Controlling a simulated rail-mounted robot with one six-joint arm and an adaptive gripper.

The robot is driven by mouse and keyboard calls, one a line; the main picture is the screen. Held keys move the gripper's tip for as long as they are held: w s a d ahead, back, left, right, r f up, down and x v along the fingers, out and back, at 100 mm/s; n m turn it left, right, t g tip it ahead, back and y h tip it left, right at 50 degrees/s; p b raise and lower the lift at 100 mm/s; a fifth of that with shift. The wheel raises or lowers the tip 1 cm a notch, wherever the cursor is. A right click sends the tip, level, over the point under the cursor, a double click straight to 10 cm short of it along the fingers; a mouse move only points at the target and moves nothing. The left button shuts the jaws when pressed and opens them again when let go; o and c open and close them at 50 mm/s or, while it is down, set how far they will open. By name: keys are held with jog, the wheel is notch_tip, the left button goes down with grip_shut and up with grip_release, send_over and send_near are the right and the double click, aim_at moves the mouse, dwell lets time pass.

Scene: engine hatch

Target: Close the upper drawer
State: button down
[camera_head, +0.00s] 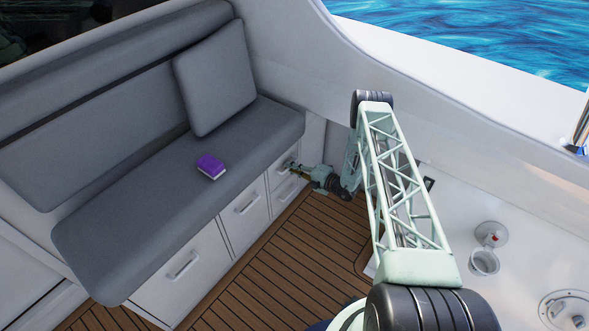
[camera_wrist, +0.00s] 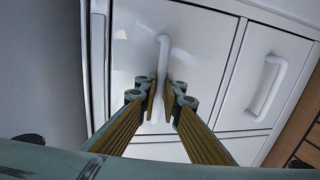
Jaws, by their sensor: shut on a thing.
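The upper drawer (camera_wrist: 130,45) is a white front at the right end of the bench base; in the head view it is small (camera_head: 275,175) and partly behind my gripper. Its pale bar handle (camera_wrist: 164,52) stands between my two fingers. My gripper (camera_wrist: 161,98) is shut on this handle; in the head view it reaches in from the right to the drawer front (camera_head: 293,168). The drawer front looks about level with its neighbours, but I cannot tell whether a small gap is left. The lower drawer (camera_wrist: 268,70), with its own handle, lies beside it in the wrist view.
A grey cushioned bench (camera_head: 150,190) runs above the drawers, with a purple book (camera_head: 210,166) and a loose cushion (camera_head: 215,78) on it. Other drawer fronts (camera_head: 185,270) lie to the left. The wooden floor (camera_head: 285,255) before them is clear. A white counter (camera_head: 530,240) is at the right.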

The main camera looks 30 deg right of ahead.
jog(key=shift+w+r, duration=0.1)
jog(key=shift+w, duration=0.15)
jog(key=c, duration=2.8)
grip_release()
jog(key=shift+a, duration=0.1)
jog(key=shift+s, duration=0.2)
jog(key=v, duration=1.1)
jog(key=shift+s+d, duration=0.25)
jog(key=shift+r, duration=0.1)
